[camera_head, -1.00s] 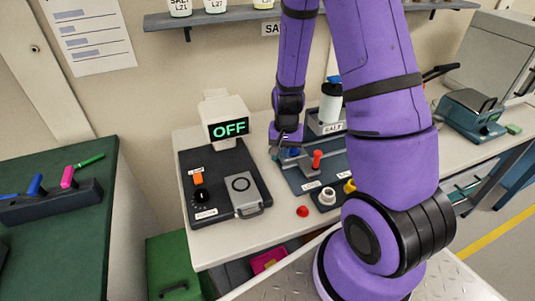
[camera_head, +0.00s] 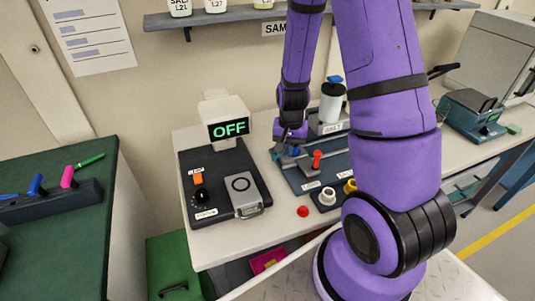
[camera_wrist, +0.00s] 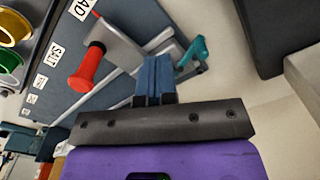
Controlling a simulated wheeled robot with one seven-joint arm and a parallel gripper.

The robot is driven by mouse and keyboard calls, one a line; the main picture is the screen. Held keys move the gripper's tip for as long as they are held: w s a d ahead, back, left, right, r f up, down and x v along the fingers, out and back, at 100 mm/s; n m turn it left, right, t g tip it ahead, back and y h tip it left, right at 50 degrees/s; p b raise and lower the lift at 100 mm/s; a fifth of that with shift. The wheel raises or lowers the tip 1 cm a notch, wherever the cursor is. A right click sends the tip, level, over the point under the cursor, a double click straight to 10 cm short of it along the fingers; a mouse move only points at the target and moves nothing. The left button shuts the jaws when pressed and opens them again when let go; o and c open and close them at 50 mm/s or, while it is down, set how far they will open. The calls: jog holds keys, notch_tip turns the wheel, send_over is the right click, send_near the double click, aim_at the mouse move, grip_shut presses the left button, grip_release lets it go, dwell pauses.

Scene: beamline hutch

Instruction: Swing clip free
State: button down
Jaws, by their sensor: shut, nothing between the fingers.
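My gripper (camera_head: 289,150) is over the left part of a blue-grey fixture board (camera_head: 300,180) on the bench. In the wrist view its blue fingers (camera_wrist: 154,78) are together with nothing visible between them. A teal clip-like piece (camera_wrist: 194,52) is at the end of a pale bar, to the right of the fingertips and apart from them. A red-handled lever (camera_wrist: 86,70) with a grey plate is to the left of the fingers; its red handle also shows in the head view (camera_head: 317,159). The fingers hide part of the bars. Whether the teal piece is latched, I cannot tell.
A black console (camera_head: 226,176) with a screen reading OFF (camera_head: 229,129) stands left of the board. A white bottle (camera_head: 331,104) stands behind it. A red button (camera_head: 303,210) and white and yellow rings are near the front edge. A green table (camera_head: 70,240) is at left.

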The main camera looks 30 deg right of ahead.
jog(key=shift+a+r, duration=0.25)
jog(key=shift+r, duration=1.2)
jog(key=shift+a+r, duration=0.2)
jog(key=shift+r, duration=1.25)
jog(key=s+a+r+n+t, duration=0.1)
jog(key=s+a+r+n, duration=0.15)
jog(key=r, duration=0.65)
jog(key=s+a+r+n+t, duration=0.1)
jog(key=s+a+r+t, duration=0.15)
jog(key=r, duration=0.55)
jog(key=s+a+r+n+t, duration=0.1)
jog(key=s+a+r+n, duration=0.1)
jog(key=s+r, duration=0.3)
jog(key=s+a+r+n, duration=0.2)
jog(key=s+r, duration=0.4)
jog(key=s, duration=0.2)
jog(key=shift+r+n+t, duration=0.3)
jog(key=shift+n+t, duration=0.05)
jog(key=shift+w, duration=0.15)
